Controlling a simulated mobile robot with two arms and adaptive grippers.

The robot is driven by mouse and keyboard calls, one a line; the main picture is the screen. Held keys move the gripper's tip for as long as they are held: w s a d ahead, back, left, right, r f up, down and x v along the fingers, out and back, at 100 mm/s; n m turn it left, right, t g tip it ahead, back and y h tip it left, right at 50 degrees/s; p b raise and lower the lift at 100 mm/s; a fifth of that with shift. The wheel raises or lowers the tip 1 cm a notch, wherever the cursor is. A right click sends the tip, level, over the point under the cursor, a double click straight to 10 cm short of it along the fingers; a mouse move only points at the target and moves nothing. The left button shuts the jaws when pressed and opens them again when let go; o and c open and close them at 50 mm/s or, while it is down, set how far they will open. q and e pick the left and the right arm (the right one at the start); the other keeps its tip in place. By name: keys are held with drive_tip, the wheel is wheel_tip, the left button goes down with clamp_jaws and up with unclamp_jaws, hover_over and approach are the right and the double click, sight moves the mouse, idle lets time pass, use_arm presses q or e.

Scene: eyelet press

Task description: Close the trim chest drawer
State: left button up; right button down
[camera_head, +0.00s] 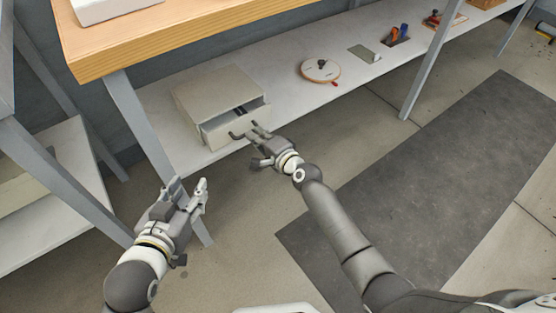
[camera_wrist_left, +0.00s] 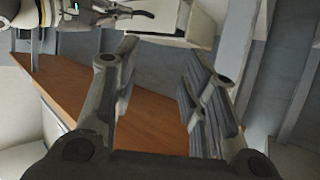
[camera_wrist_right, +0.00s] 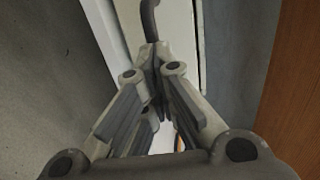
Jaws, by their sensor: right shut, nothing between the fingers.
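The trim chest (camera_head: 215,88) is a beige box on the lower shelf of the bench. Its drawer (camera_head: 222,133) stands partly pulled out, and dark items show inside. A dark curved handle (camera_wrist_right: 150,20) on the drawer front shows at the top of the right wrist view. My right gripper (camera_head: 256,134) is at the drawer front by the handle, fingertips together and empty; whether it touches the drawer I cannot tell. My left gripper (camera_head: 189,184) is open and empty, lower left of the chest, in front of the bench leg. The chest partly shows in the left wrist view (camera_wrist_left: 185,22).
The lower shelf (camera_head: 285,100) also carries a round wooden disc (camera_head: 320,70), a grey plate (camera_head: 365,54) and small coloured tools (camera_head: 398,34). A bench leg (camera_head: 145,130) stands left of the chest. A dark mat (camera_head: 440,165) lies on the open floor at right.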

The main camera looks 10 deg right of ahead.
sight(246, 122)
drive_tip(key=x, duration=0.1)
drive_tip(key=b+x, duration=0.1)
drive_tip(key=x, duration=0.1)
drive_tip(key=shift+w+a+r, duration=0.15)
drive_tip(key=shift+w+r, duration=0.1)
drive_tip(key=shift+w+a+r, duration=0.1)
drive_tip(key=shift+w, duration=0.1)
drive_tip(key=shift+r, duration=0.15)
use_arm(q)
wheel_tip(246, 122, up, 6)
drive_tip(key=w+d+t+h, duration=0.1)
drive_tip(key=w+t, duration=0.1)
drive_tip(key=t, duration=0.1)
drive_tip(key=shift+w+d+r+t, duration=0.15)
drive_tip(key=shift+d+r+t, duration=0.05)
drive_tip(key=shift+t, duration=0.2)
use_arm(e)
drive_tip(key=shift+w, duration=0.1)
